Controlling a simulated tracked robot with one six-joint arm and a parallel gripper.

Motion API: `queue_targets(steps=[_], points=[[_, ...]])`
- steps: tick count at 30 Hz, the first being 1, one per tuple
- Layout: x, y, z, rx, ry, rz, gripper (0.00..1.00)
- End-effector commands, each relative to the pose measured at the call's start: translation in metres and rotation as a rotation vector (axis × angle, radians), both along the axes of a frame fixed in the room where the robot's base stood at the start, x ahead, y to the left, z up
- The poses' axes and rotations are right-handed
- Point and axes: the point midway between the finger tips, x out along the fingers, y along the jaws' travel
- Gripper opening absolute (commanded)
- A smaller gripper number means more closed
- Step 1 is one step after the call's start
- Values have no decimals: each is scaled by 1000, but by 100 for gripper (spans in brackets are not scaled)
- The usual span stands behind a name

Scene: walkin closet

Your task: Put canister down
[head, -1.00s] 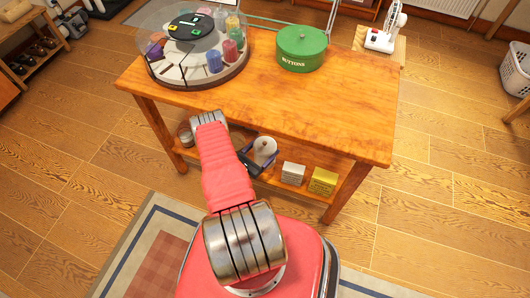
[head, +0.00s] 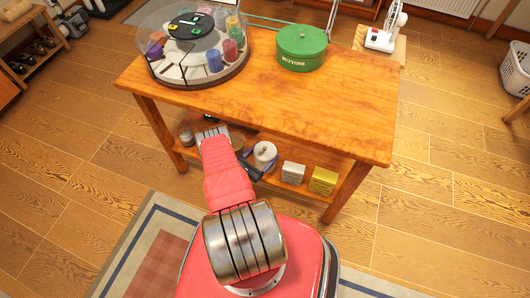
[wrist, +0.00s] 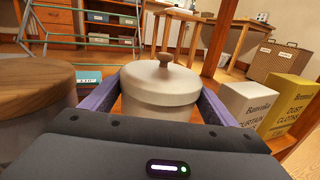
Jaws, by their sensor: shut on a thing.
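A cream-white canister (wrist: 160,88) with a knobbed lid stands upright between the purple fingers of my gripper (wrist: 158,104) in the wrist view. The fingers are shut on it, one on each side. In the head view the canister (head: 264,154) is at the lower shelf (head: 250,172) of the wooden table, left of two small boxes. Its base is hidden, so I cannot tell whether it touches the shelf. My gripper (head: 250,168) is partly hidden by my arm there.
A white box (wrist: 248,104) and a yellow box (wrist: 287,105) stand close on the right. A wooden-lidded jar (wrist: 35,95) is close on the left. The tabletop (head: 300,105) overhangs the shelf and carries a green button tin (head: 301,48) and a round clear-domed carousel (head: 195,45).

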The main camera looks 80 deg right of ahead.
Motion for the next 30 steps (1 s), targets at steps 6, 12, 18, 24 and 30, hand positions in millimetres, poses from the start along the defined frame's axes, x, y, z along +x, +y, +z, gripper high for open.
queue_targets(steps=[6,12,18,24,30], points=[[0,-1,1,-2,0,0,38],[0,-1,-2,-1,0,0,84],[0,-1,-2,-1,0,0,98],[0,0,-2,-1,0,0,99],[1,1,1,0,1,1,99]])
